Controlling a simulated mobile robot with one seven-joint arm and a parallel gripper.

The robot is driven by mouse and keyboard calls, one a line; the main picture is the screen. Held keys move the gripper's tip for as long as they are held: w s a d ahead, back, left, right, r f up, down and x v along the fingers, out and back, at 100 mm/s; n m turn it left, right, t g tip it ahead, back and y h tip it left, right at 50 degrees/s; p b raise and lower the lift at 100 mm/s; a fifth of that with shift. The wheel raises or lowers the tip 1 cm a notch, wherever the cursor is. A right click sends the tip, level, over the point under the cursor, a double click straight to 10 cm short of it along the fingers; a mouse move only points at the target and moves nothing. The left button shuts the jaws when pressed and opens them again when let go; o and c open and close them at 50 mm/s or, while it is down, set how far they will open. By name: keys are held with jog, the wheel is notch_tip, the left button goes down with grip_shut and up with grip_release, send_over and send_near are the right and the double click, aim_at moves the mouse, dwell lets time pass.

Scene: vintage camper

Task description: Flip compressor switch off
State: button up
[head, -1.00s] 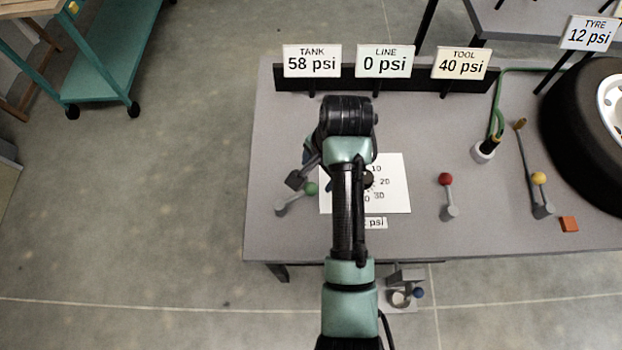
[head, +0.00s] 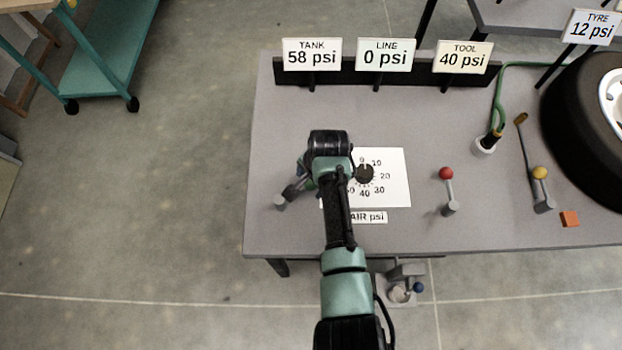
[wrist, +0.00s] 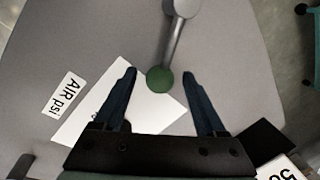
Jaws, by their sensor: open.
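A lever with a green ball (wrist: 160,79) and a grey stem stands at the left of the bench. None of the levers carries a readable name, so I cannot tell from labels which is the compressor switch. My gripper (wrist: 159,74) is open, with its dark blue fingers on either side of the green ball in the wrist view. I cannot tell whether either finger touches it. In the head view the lever's grey base (head: 281,201) shows at the left of my gripper, and my arm hides most of the ball.
An AIR psi dial (head: 397,192) lies right of the green lever. Red (head: 446,174) and yellow (head: 540,173) ball levers stand farther right. TANK 58, LINE 0 and TOOL 40 psi signs (head: 387,55) line the back. A tyre (head: 575,125) is at far right.

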jog(key=shift+c, duration=0.2)
grip_shut()
dwell(1.1)
